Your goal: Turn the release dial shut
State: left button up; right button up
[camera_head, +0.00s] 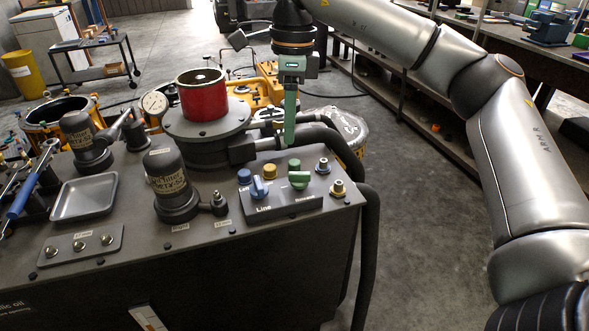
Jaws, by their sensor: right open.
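The control panel (300,203) sits at the front right of the dark machine top. It carries a blue dial (259,188) beside the word "Line" and a green dial (299,179) to its right. The label by the green dial is too small to read well; I take this as the release dial. My right gripper (290,140) has green fingers pointing down, above and a little behind the green dial, apart from it. The fingers are seen edge-on, one behind the other, and hold nothing that I can see. My left gripper is not in view.
A red cylinder (202,95) stands on a round flange behind the panel, near a pressure gauge (154,103). A dark pump-like unit (172,187) stands left of the panel. Brass fittings (338,188) and black hoses (368,230) lie to the right. A grey tray (84,197) is at left.

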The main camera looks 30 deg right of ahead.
aim_at(300, 173)
jog(key=shift+h, duration=0.4)
jog(key=f, duration=0.3)
jog(key=d+f+b, duration=0.1)
jog(key=f, duration=0.3)
jog(key=d+f+b, duration=0.1)
jog(key=f, duration=0.3)
jog(key=shift+d, duration=0.1)
grip_shut()
